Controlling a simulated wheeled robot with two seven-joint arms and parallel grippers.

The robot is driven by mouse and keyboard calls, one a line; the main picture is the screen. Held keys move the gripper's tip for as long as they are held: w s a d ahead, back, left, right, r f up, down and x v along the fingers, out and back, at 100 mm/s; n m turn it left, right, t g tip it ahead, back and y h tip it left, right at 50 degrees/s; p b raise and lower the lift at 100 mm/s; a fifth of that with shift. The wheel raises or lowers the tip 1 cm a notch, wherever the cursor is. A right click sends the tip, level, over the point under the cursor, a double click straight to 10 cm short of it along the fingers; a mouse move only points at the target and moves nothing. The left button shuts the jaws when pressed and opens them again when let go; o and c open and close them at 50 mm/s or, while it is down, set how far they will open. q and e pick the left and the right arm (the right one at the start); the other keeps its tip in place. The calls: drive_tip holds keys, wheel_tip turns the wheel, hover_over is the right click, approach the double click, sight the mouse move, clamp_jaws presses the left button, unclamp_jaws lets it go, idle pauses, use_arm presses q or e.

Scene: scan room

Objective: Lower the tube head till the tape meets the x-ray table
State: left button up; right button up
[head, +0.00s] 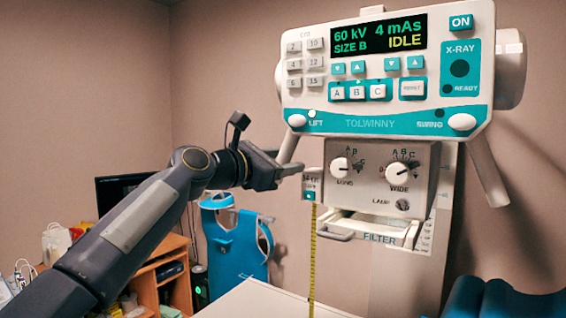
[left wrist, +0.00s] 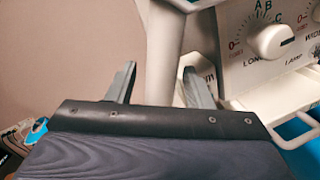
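The tube head (head: 385,125) hangs at the right of the head view with a white and teal panel. Its screen reads IDLE. A pale slanted handle (head: 290,147) drops from the LIFT knob (head: 297,120). My left gripper (head: 290,170) is at this handle's lower end. In the left wrist view its fingers (left wrist: 158,88) stand apart, with the handle (left wrist: 164,45) between them. The yellow tape (head: 312,250) hangs from a small box (head: 312,184) and runs out of the bottom of the head view. Its lower end is hidden. The pale x-ray table (head: 255,300) lies low. My right gripper is not in view.
A filter tray with a wire handle (head: 335,236) sits under the knobs. A blue apron (head: 237,245) hangs behind at left, beside a wooden desk (head: 160,270) with a dark monitor. A blue padded thing (head: 500,300) is at bottom right.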

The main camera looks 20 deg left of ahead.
use_arm(q)
drive_tip(key=b+v, duration=0.2)
drive_tip(key=v, duration=0.5)
drive_tip(key=shift+s+a, duration=0.15)
drive_tip(key=shift+s, duration=0.2)
drive_tip(key=s+d+f+m+g, duration=0.3)
drive_tip(key=s+f+m, duration=0.5)
drive_tip(key=f, duration=0.7)
drive_tip(key=s+d+f+m+g+y, duration=0.1)
drive_tip(key=s+d+f+m+g, duration=0.2)
drive_tip(key=s+f+m, duration=0.6)
drive_tip(key=s+d+f+m+g+y, duration=0.1)
drive_tip(key=s+d+f+m+g, duration=0.3)
drive_tip(key=f, duration=1.8)
drive_tip(key=s+m+g, duration=0.1)
drive_tip(key=s+m, duration=0.3)
drive_tip(key=shift+s+m, duration=0.3)
drive_tip(key=shift+s, duration=0.05)
